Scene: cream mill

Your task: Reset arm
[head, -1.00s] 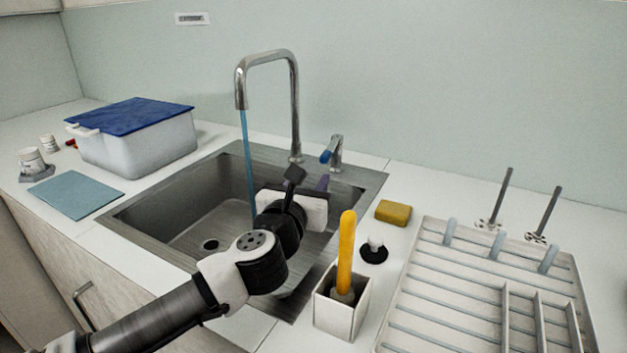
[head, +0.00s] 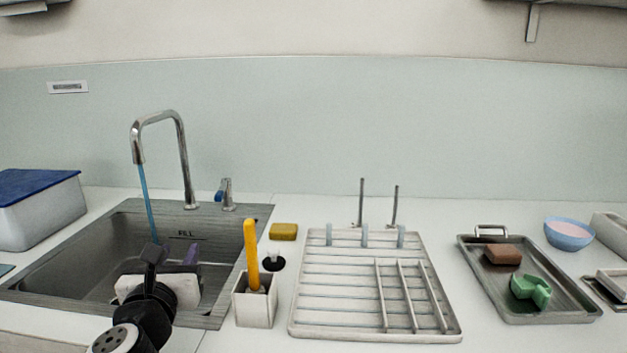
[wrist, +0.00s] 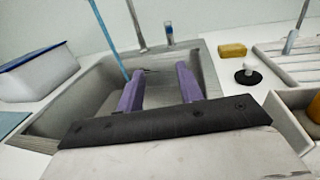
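My arm reaches over the right part of the steel sink (head: 75,240). My gripper (wrist: 160,82) has two purple fingers, seen in the wrist view standing well apart with nothing between them. In the head view the fingers are mostly hidden behind the wrist, with one purple finger (head: 192,254) showing. The gripper is above the basin, and the fingers point toward its back wall.
Blue water runs from the tap (head: 183,150). Right of the sink stand a white holder (head: 254,308) with a yellow handle, a yellow sponge (head: 284,231), a drying rack (head: 310,305) and a metal tray (head: 480,290). A blue-lidded box (head: 40,225) is left.

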